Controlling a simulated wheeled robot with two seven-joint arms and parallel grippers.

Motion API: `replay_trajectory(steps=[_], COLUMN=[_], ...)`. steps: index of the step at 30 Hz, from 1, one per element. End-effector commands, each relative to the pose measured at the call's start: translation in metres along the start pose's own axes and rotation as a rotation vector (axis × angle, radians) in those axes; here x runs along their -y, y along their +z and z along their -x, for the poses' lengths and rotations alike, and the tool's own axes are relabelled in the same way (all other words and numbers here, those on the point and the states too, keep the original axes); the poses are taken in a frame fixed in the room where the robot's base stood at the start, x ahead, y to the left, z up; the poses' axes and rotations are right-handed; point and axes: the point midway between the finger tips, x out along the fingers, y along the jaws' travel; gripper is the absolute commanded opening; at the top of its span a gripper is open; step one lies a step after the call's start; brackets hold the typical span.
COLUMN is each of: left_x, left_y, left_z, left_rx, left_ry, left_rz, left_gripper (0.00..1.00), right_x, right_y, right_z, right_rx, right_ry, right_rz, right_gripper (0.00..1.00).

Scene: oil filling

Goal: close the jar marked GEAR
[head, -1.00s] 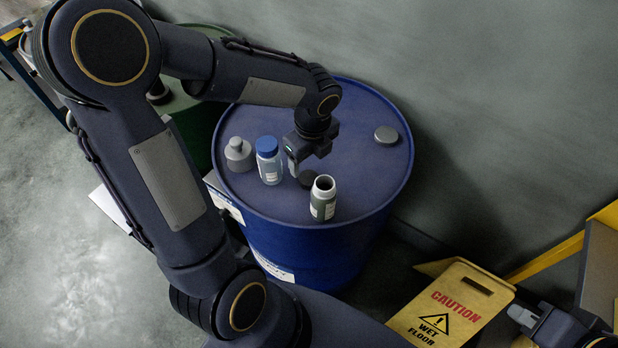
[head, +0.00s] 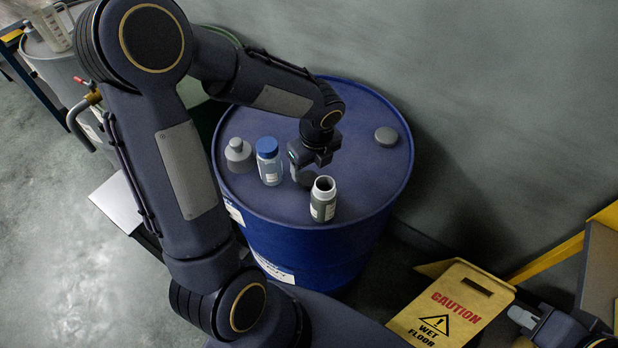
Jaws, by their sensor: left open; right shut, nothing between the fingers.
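An open-mouthed jar (head: 323,200) with a greenish body and a white label stands upright on the blue drum (head: 370,185); its lettering is too small to read. A dark round lid (head: 304,179) shows just behind it, partly hidden under my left gripper (head: 306,168). The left gripper points down over the lid, open; whether its fingers touch the lid cannot be told. A clear jar with a blue lid (head: 268,160) stands to the left. My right gripper (head: 524,317) is at the lower right, shut and empty, away from the drum.
A small grey bottle (head: 238,155) stands at the drum's left side. A grey round lid or puck (head: 386,136) lies at its right rear. A yellow caution sign (head: 452,305) stands in front on the right.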

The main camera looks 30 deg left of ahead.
Motion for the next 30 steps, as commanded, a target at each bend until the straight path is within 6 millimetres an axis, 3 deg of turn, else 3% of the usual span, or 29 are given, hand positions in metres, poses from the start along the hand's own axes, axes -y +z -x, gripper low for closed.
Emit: replay_trajectory(steps=[12, 23, 30], left_x=[-0.003, -0.002, -0.002], left_y=[-0.001, 0.000, 0.000], left_z=[-0.049, -0.052, -0.052], left_rx=[-0.002, -0.001, -0.001], left_ry=[0.003, -0.001, 0.000], left_rz=[-0.001, 0.000, 0.000], left_gripper=[0.68, 0.68, 0.41], right_x=[0.001, 0.001, 0.001], right_y=[-0.001, -0.001, -0.001], right_z=[0.003, 0.003, 0.003], right_rx=[0.000, 0.000, 0.000], right_ry=[0.000, 0.000, 0.000], right_rz=[0.000, 0.000, 0.000], right_gripper=[0.00, 0.00, 0.00])
